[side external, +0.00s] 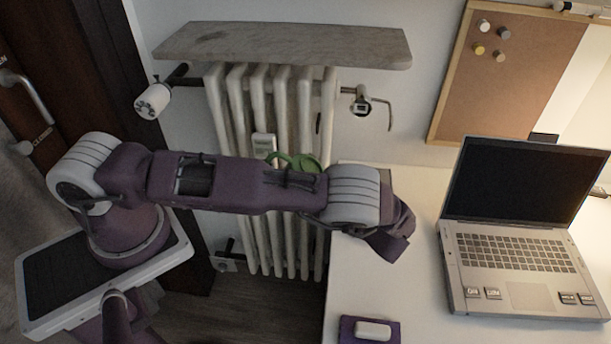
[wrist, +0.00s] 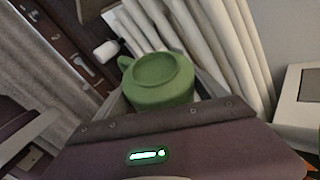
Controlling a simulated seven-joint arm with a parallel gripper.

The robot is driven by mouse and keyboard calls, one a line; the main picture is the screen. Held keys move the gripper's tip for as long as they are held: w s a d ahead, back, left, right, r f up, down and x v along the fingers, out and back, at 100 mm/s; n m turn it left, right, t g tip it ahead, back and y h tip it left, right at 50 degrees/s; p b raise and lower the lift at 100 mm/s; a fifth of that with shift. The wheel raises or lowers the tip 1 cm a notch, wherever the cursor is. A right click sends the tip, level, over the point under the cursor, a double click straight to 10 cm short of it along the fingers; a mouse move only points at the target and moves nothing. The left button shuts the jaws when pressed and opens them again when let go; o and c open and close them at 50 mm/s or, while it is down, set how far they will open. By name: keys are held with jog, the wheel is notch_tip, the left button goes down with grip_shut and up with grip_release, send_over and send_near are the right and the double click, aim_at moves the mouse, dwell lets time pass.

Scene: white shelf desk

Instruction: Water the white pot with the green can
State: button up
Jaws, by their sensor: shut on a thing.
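The green can (wrist: 158,85) shows in the wrist view just beyond the purple hand, with a round recessed face towards the camera and a loop at its left. My gripper (wrist: 158,104) is shut on it; the fingertips are mostly hidden by the hand and the can. In the side view only a green curved part of the can (side external: 306,162) shows above my forearm, in front of the radiator; my arm hides the rest, and I cannot tell its tilt. I see no white pot in either view.
A white desk (side external: 345,285) stands right of the arm. An open laptop (side external: 515,255) is on its right side, and a white block (side external: 373,330) lies on a purple mat (side external: 347,335) at its front. A radiator (side external: 245,110) under a shelf (side external: 290,43) is behind the arm.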

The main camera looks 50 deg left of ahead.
jog(key=shift+s+a+f+n+h, duration=0.15)
jog(key=shift+f+n+h, duration=0.05)
jog(key=shift+n+h, duration=0.3)
jog(key=shift+s+a+f+n+h, duration=0.15)
jog(key=shift+n+h, duration=0.25)
jog(key=shift+h, duration=0.1)
jog(key=shift+w, duration=0.1)
jog(key=shift+d+f+n+h, duration=0.1)
jog(key=shift+f+n+h, duration=0.1)
jog(key=shift+n+h, duration=0.4)
jog(key=shift+f+n+t+h, duration=0.4)
jog(key=shift+t+h, duration=0.2)
jog(key=shift+h, duration=0.2)
jog(key=w+r+m+t+h, duration=0.1)
jog(key=r+m+t, duration=0.1)
jog(key=r, duration=0.2)
jog(key=w+r+m+t, duration=0.1)
jog(key=r+m+t, duration=0.1)
jog(key=r+t, duration=0.1)
jog(key=r+m+t+h, duration=0.1)
jog(key=r+m+t, duration=0.2)
jog(key=r, duration=0.3)
jog(key=shift+w+d+r+h, duration=0.1)
jog(key=shift+w+d+h, duration=0.2)
jog(key=shift+w, duration=0.1)
